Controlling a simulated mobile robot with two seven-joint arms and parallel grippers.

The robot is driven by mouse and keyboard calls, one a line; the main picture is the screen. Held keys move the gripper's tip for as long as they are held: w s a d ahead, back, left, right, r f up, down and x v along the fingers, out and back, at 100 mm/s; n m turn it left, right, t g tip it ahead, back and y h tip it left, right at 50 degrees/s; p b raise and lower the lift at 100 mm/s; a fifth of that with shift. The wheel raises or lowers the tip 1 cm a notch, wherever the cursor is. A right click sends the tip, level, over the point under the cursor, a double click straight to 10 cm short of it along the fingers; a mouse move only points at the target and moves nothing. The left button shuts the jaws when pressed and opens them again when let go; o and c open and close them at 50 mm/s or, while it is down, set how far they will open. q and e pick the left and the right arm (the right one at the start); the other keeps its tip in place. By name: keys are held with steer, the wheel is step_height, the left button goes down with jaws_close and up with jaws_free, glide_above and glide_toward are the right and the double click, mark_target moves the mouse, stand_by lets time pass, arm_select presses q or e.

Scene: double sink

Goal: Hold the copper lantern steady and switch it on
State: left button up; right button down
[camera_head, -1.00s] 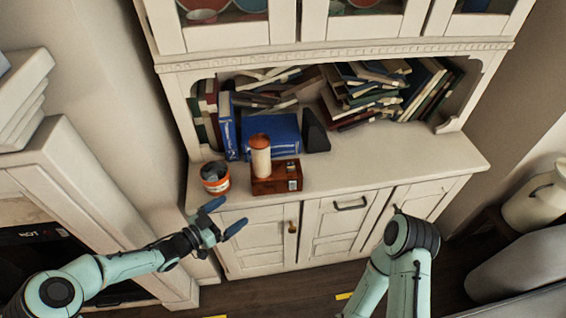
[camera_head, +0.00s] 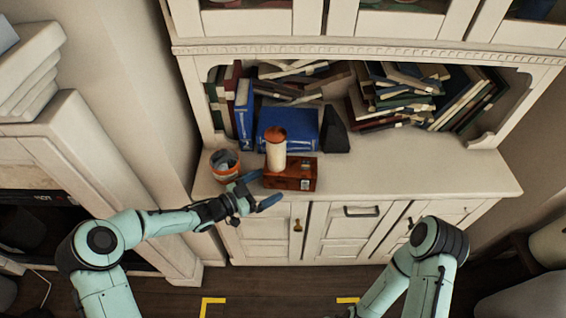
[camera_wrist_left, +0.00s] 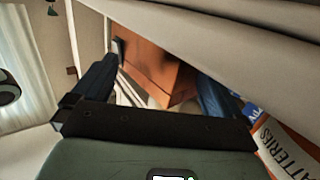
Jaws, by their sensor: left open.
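The lantern (camera_head: 276,150), a pale cylinder with a copper-coloured cap, stands upright at a brown wooden box (camera_head: 301,178) on the cabinet top. I cannot tell whether it stands on the box or just behind it. My left gripper (camera_head: 257,190) is open and empty at the counter's front edge, just left of and in front of the box. In the left wrist view, the brown box (camera_wrist_left: 150,65) shows between and beyond the two dark fingers; the lantern cannot be made out there. My right arm is at the lower right, its gripper out of view.
An orange and white can (camera_head: 225,166) stands left of the box, close to my left gripper; its "BATTERIES" label shows in the left wrist view (camera_wrist_left: 283,152). Blue books (camera_head: 288,125) and a dark wedge (camera_head: 335,130) stand behind. The counter (camera_head: 420,172) is clear to the right.

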mark_target(283, 178)
arm_select(q)
steer(key=shift+b+x, duration=0.6)
steer(key=shift+x, duration=2.9)
jaws_close()
steer(key=shift+c, duration=1.4)
jaws_free()
steer(key=shift+o, duration=0.5)
steer(key=shift+f, duration=0.1)
